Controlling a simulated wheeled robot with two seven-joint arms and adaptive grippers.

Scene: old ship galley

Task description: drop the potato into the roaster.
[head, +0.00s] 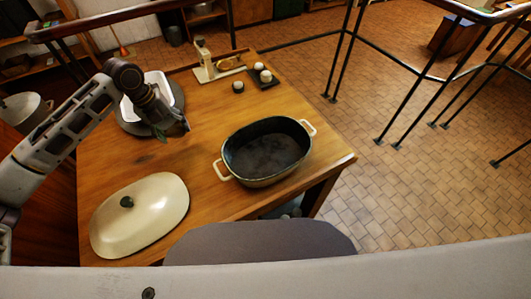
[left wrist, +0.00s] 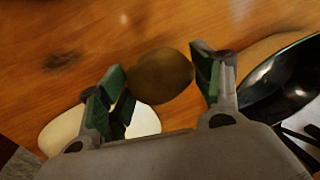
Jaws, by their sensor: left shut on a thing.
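The brown potato (left wrist: 163,76) is between the green-padded fingers of my left gripper (left wrist: 160,78) in the left wrist view. The gripper is shut on it. In the head view my left gripper (head: 172,128) hangs over the table, left of the roaster, and the potato cannot be made out there. The roaster (head: 265,155) is an oval cream pot with a dark, empty inside and two side handles. It stands uncovered near the table's right edge. Its dark inside also shows at the right of the left wrist view (left wrist: 285,82). My right gripper is not in view.
The cream lid (head: 155,205) with a dark knob lies at the table's front left. A white dish on a dark round board (head: 131,124) sits behind my left gripper. A wooden stand (head: 206,72) and a dark tray (head: 265,83) with white round things are at the back.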

